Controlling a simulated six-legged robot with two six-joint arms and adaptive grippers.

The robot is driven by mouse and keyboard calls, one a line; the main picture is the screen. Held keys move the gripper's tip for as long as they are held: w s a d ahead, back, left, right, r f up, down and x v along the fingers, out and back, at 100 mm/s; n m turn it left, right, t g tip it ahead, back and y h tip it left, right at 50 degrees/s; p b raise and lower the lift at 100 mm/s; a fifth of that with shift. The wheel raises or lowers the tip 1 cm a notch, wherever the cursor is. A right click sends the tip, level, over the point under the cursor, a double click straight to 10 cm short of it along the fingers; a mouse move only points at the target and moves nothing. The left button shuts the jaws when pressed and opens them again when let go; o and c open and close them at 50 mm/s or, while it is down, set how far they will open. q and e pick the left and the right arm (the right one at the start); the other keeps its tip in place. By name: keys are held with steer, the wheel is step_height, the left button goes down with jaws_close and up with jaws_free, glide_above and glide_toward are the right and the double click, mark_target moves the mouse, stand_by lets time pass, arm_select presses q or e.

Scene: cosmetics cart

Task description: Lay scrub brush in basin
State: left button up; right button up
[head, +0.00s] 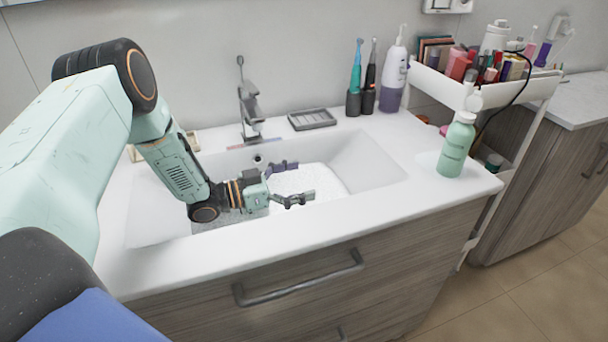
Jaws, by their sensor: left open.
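The white basin (375,160) is set in the counter. My left gripper (292,184) reaches into it from the left, its two dark fingers spread open with nothing gripped between them. A white, rough-textured object (325,179) lies in the basin just beyond the fingers. I cannot tell whether it is the scrub brush, and I see no other clear scrub brush. The gripper and forearm hide part of the basin's left side. My right gripper is out of view.
The faucet (248,100) stands behind the basin, with a dark soap tray (311,119) to its right. Electric toothbrushes (355,80) and a water flosser (393,75) stand at the back. A green bottle (457,145) stands on the right counter, near a loaded cart (535,88).

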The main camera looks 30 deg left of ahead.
arm_select(q)
steer(key=p+v, duration=0.1)
steer(key=v, duration=0.5)
steer(key=shift+s+a, duration=0.15)
steer(key=shift+a, duration=0.05)
steer(key=shift+r, duration=0.1)
steer(key=b+x, duration=0.1)
steer(key=x, duration=0.6)
steer(key=shift+b, duration=0.4)
steer(key=shift+d, duration=0.1)
